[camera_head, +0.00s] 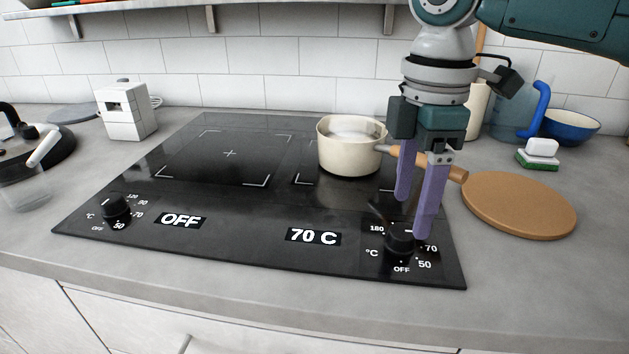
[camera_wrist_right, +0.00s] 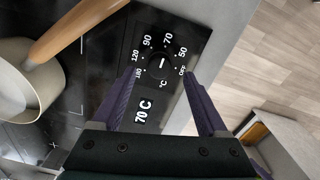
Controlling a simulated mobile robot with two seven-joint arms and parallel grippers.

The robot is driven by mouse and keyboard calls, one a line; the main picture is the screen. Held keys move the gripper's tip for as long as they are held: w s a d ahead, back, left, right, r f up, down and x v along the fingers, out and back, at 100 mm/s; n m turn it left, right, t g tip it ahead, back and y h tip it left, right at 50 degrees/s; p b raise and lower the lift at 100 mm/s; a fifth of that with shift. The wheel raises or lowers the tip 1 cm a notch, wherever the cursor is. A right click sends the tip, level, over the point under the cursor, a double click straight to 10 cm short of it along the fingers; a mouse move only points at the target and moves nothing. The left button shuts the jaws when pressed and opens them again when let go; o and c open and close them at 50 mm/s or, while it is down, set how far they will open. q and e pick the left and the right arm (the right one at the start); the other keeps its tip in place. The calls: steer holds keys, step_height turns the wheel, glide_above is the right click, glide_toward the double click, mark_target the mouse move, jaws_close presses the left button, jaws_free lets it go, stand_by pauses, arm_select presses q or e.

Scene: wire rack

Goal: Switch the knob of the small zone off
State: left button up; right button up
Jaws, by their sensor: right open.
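The right knob (camera_head: 400,238) is black and round, at the front right of the black cooktop (camera_head: 255,250), beside the smaller zone. Its dial has temperature marks and OFF; the display (camera_head: 313,236) reads 70 C. My right gripper (camera_head: 412,215) is open, pointing down, with its purple fingers at either side of this knob. In the right wrist view the knob (camera_wrist_right: 160,67) shows between the fingertips, with a short white mark on top. I cannot tell whether the fingers touch it. My left gripper is not in view.
A cream pot (camera_head: 350,150) stands on the smaller zone, its wooden handle (camera_head: 440,165) reaching right behind my fingers. A left knob (camera_head: 117,207) sits beside a display (camera_head: 181,220) reading OFF. A round wooden board (camera_head: 520,205) lies right of the cooktop.

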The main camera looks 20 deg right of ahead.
mark_target(405, 231)
step_height(405, 231, down, 4)
steer(key=shift+f, duration=0.15)
steer(key=shift+a, duration=0.1)
jaws_close()
stand_by(0.6)
